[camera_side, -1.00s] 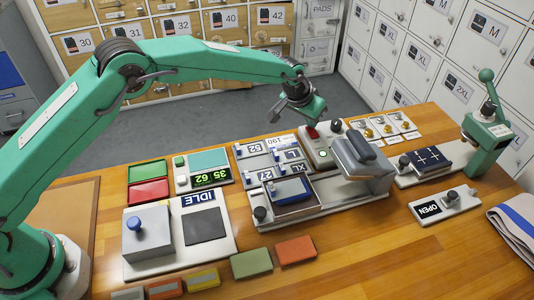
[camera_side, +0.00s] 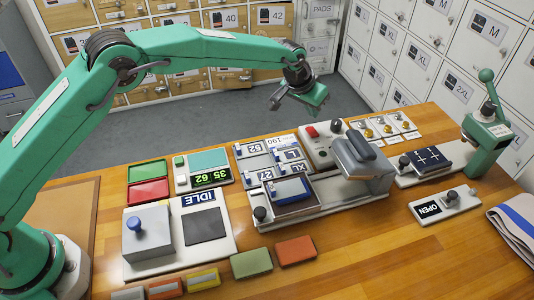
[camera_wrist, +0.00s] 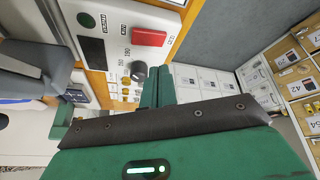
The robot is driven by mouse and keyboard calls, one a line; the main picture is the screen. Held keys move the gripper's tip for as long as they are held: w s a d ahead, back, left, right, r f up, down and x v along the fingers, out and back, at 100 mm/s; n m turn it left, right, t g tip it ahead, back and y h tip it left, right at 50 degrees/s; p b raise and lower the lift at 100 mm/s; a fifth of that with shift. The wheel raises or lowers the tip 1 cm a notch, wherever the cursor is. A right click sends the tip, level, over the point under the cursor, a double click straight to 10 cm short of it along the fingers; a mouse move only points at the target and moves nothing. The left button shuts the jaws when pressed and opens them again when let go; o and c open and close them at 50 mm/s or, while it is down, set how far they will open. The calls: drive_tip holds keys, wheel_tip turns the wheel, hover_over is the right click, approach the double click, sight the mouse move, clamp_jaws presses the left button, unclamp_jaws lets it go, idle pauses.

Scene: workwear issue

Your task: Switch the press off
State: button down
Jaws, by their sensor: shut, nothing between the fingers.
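The press has a grey lid (camera_side: 365,160) raised and swung to the right of its pad. Its pale control panel (camera_side: 318,143) stands behind the shirt plate, with a red switch (camera_side: 311,131) and a dark knob (camera_side: 336,125). In the wrist view the red switch (camera_wrist: 149,38), the knob (camera_wrist: 138,73), a dark green lamp (camera_wrist: 86,20) and a black display (camera_wrist: 93,51) show. The lamp looks unlit; I cannot read anything on the display. My gripper (camera_side: 304,101) is shut and empty, hanging above and behind the panel, apart from the switch. Its green fingers also show in the wrist view (camera_wrist: 158,82).
A blue-topped plate (camera_side: 292,190) lies on the press base. Size-marked slides (camera_side: 270,158) sit left of the panel. A small lever stand (camera_side: 485,140) is at right, beside an OPEN sign panel (camera_side: 443,205). Lockers (camera_side: 480,45) line the back. Air around my gripper is clear.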

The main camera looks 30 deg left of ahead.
sight(308, 129)
drive_tip(key=shift+r, duration=1.6)
drive_tip(key=s+a+r+n+y, duration=0.1)
drive_tip(key=s+a+r+n, duration=0.1)
drive_tip(key=s+a+r, duration=1.45)
drive_tip(key=s+a+f, duration=0.1)
drive_tip(key=s+a, duration=0.3)
drive_tip(key=s, duration=0.4)
drive_tip(key=s+a, duration=0.4)
drive_tip(key=s, duration=0.4)
drive_tip(key=s+a+f+n+t+y, duration=0.1)
drive_tip(key=s+a, duration=0.4)
drive_tip(key=s, duration=0.4)
drive_tip(key=shift+f, duration=0.35)
